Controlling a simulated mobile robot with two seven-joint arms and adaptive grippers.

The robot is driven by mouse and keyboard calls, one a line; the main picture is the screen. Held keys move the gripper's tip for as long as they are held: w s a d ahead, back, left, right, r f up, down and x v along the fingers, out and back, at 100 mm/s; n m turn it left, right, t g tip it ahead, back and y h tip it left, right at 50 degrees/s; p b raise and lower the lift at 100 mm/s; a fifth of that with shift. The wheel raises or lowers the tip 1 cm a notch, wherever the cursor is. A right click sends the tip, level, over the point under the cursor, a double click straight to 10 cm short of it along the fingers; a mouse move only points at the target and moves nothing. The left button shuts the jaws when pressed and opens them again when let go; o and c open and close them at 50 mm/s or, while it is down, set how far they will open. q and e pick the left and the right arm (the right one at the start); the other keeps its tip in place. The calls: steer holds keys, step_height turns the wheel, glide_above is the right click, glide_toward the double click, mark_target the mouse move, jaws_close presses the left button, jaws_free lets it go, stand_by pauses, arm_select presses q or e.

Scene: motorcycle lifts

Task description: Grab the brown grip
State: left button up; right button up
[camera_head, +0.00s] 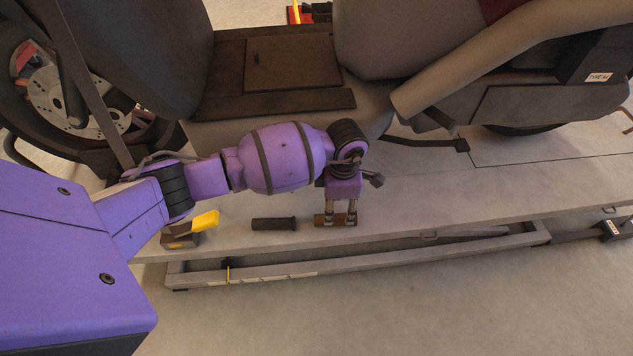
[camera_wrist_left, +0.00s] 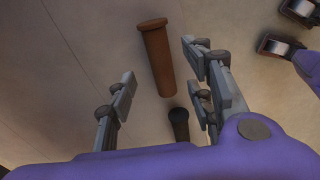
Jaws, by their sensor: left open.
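The brown grip (camera_head: 335,220) lies on the pale lift platform (camera_head: 420,205) in the head view. In the left wrist view the brown grip (camera_wrist_left: 157,60) shows as a flanged cylinder, lying lengthwise in the gap between my fingers. My left gripper (camera_head: 341,217) points down right over it, its fingers partly covering it. The left gripper (camera_wrist_left: 158,78) is open, and I see no firm hold on the grip. Whether a finger touches it I cannot tell. My right gripper does not show in the head view.
A black grip (camera_head: 273,224) lies just left of the brown one and also shows in the left wrist view (camera_wrist_left: 179,125). A yellow-topped block (camera_head: 204,221) sits further left. A large motorcycle (camera_head: 270,65) stands behind. The platform to the right is mostly clear.

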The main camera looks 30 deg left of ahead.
mark_target(337, 216)
arm_select(q)
step_height(337, 216, down, 4)
steer(key=shift+s+f+b, duration=0.1)
steer(key=shift+f+b, duration=0.15)
steer(key=shift+b, duration=0.3)
steer(key=shift+f, duration=0.35)
steer(key=c, duration=0.4)
steer(key=shift+r, duration=0.1)
jaws_close()
